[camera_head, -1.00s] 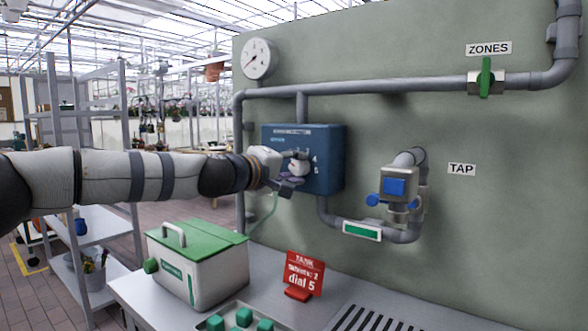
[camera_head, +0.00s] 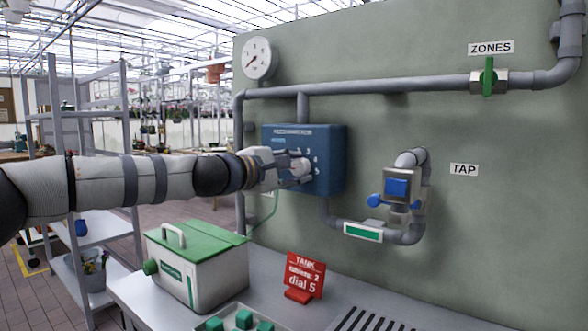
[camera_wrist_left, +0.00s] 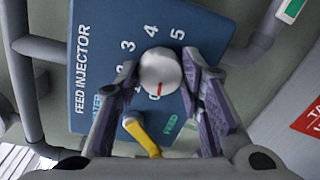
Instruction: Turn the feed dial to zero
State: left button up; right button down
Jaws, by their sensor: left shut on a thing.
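The feed injector (camera_head: 331,160) is a blue box on the green-grey wall panel. Its feed dial (camera_wrist_left: 160,66) is a round whitish knob with a red mark, amid printed numbers from 0 to 5. In the left wrist view the red mark points down, close to the 0. The dial also shows in the head view (camera_head: 301,167), partly hidden by my left gripper (camera_head: 296,168). That gripper is shut on the dial, with one finger on each side of the knob in the left wrist view. My right gripper is not in view.
A pipe runs above the injector, under a round gauge (camera_head: 257,58). A tap (camera_head: 397,187) and a green zones valve (camera_head: 487,76) are to the right. A green-lidded box (camera_head: 197,262) and a red sign (camera_head: 305,275) stand on the bench below.

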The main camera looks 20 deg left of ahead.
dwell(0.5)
pick_arm(q)
jog(key=o, duration=1.2)
jog(key=shift+d, duration=0.1)
jog(key=shift+c, duration=0.2)
jog(key=shift+s+a+r, duration=0.1)
jog(key=shift+s+a, duration=0.05)
jog(key=shift+a, duration=0.05)
jog(key=f+v, duration=0.1)
jog(key=v, duration=1)
jog(key=shift+s+r, duration=0.25)
jog(key=shift+r, duration=0.2)
jog(key=shift+a, duration=0.1)
